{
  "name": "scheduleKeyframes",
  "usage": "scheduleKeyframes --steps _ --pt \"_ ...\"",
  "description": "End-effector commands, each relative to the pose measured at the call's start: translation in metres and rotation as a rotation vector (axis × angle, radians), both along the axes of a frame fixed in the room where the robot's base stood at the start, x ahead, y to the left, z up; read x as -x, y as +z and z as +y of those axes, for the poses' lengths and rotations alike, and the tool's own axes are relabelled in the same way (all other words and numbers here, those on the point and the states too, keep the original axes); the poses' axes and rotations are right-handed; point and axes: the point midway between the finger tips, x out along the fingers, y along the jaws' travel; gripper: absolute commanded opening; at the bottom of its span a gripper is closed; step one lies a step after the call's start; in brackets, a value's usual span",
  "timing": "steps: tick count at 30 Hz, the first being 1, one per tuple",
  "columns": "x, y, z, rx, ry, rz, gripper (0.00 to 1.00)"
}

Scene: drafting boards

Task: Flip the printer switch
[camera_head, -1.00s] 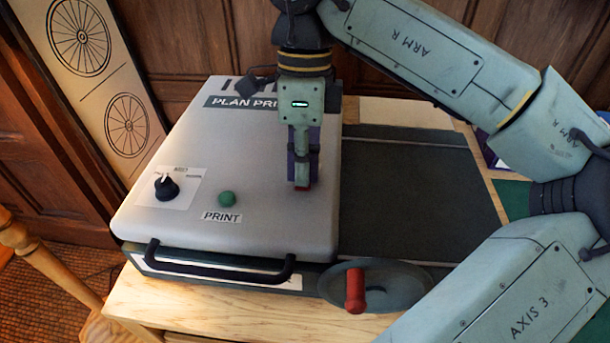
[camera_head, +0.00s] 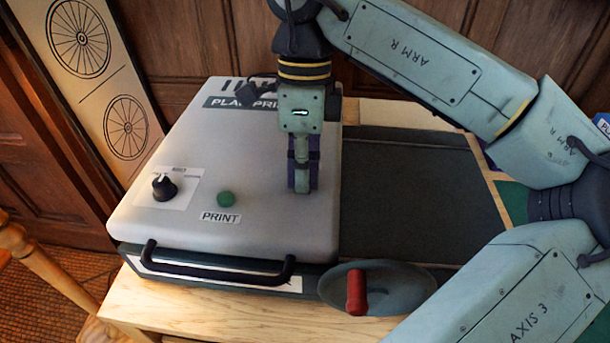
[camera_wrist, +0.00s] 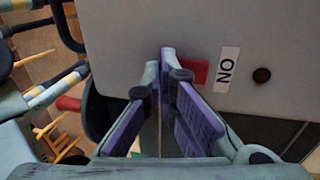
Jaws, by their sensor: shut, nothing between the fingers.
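The printer (camera_head: 265,215) is a light grey box with a dark base, on a wooden table. Its red switch (camera_wrist: 200,72) shows in the wrist view on the printer's grey top, beside a white label (camera_wrist: 227,71) with black letters. My gripper (camera_head: 300,188) is shut and empty, pointing down at the right part of the printer top. In the wrist view its fingertips (camera_wrist: 167,54) are right beside the red switch and hide part of it; I cannot tell whether they touch. In the head view the switch is hidden behind my gripper.
A black knob (camera_head: 164,188) and green PRINT button (camera_head: 226,199) are at the left of the top. A black front handle (camera_head: 218,265) and a crank with a red grip (camera_head: 356,291) stick out. A dark flat bed (camera_head: 405,190) lies right of the printer.

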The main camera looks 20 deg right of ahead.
Motion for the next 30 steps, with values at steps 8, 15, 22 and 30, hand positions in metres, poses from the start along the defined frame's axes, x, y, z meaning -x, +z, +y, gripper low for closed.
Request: scheduleKeyframes --steps 8,15,22,30 --pt "0.0 0.014 0.0 -0.001 0.001 0.0 0.0" --pt "0.0 0.034 0.0 -0.001 0.001 0.001 0.0" --pt "0.0 0.053 0.0 -0.001 0.0 0.0 0.0" --pt "0.0 0.071 0.0 0.0 0.0 0.0 0.0"
